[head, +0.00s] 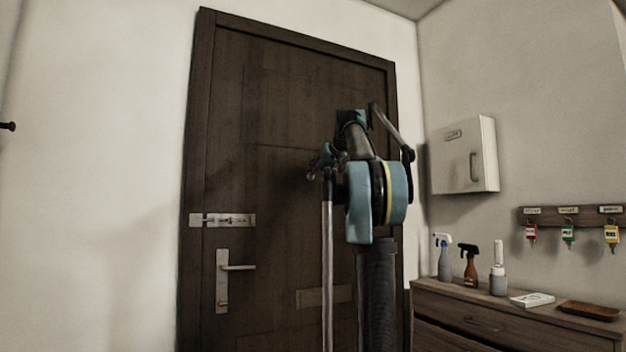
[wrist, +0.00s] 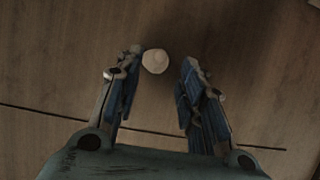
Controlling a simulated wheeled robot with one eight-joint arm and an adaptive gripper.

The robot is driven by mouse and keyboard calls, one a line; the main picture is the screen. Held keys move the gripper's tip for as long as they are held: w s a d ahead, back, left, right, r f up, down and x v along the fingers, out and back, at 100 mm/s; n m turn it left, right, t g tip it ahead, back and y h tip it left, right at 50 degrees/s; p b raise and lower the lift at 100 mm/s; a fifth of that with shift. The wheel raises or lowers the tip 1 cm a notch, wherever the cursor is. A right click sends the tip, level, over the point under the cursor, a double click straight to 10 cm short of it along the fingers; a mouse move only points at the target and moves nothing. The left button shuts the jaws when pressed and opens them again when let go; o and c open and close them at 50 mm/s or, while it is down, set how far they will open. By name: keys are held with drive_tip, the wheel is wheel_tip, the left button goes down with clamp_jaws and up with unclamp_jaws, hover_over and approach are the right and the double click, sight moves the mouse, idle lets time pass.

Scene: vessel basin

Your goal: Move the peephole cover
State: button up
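The peephole cover (wrist: 155,61) appears in the wrist view as a small, pale round piece on the brown wooden door (wrist: 235,40). It lies between the fingertips of my gripper (wrist: 162,59), closer to the left finger. The fingers are spread apart and a gap shows between the cover and the right finger. I cannot tell whether the left finger touches it. In the head view my arm stands in front of the door (head: 260,110), and the cover cannot be made out there.
The door has a slide bolt (head: 222,220) and a lever handle (head: 238,268) at left. At right are a white wall cabinet (head: 462,155), a key rack (head: 570,216) and a wooden dresser (head: 470,318) with spray bottles (head: 469,266). The wall left of the door is mostly bare.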

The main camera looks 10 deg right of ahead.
drive_tip(key=x, duration=0.4)
drive_tip(key=shift+w+f, duration=0.1)
drive_tip(key=shift+w, duration=0.1)
